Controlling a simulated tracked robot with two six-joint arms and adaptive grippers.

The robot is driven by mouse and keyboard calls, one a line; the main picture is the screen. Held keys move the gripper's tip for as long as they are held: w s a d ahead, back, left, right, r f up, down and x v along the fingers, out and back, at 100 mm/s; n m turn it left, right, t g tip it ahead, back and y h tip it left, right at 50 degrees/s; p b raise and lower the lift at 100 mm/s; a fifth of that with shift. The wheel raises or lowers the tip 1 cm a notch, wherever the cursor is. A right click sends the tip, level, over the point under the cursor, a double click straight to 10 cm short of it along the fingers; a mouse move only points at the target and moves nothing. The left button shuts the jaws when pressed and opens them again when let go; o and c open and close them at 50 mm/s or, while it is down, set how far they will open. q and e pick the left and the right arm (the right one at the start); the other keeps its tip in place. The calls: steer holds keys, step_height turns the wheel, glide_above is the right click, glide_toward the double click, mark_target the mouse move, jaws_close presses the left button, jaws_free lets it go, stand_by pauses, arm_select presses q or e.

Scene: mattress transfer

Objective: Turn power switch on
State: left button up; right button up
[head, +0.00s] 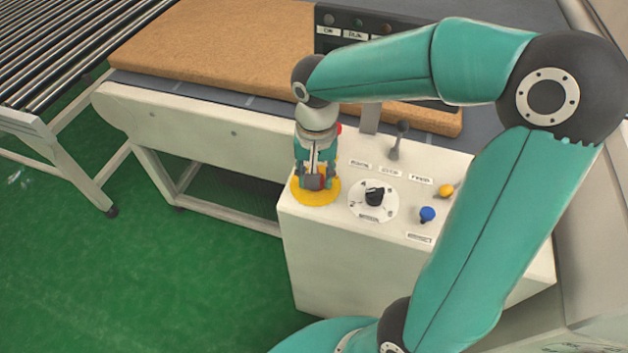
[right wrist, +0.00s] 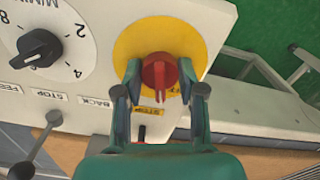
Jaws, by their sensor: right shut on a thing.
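The power switch is a red rotary knob (right wrist: 158,72) on a round yellow plate (right wrist: 150,32) on the white control panel (head: 300,222). The plate also shows in the head view (head: 327,198). My right gripper (head: 314,180) reaches down onto the knob from above. In the right wrist view its two fingers (right wrist: 160,82) stand on either side of the knob and are shut on it. In the head view the gripper hides most of the knob. My left gripper is in neither view.
Beside the switch are a black dial (head: 374,196), a blue button (head: 427,214), a yellow button (head: 446,191) and a lever (head: 399,140). A brown mattress (head: 215,45) lies on the conveyor behind the panel. A roller conveyor (head: 60,50) stands at the left. Green floor is free at lower left.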

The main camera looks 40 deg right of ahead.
steer(key=m+b, duration=0.2)
steer(key=m, duration=0.4)
steer(key=shift+d, duration=0.1)
steer(key=m+b, duration=0.1)
steer(key=m, duration=0.5)
steer(key=shift+b, duration=0.35)
steer(key=o, duration=1.1)
steer(key=shift+s, duration=0.1)
steer(key=shift+o, duration=0.2)
step_height(320, 180, up, 12)
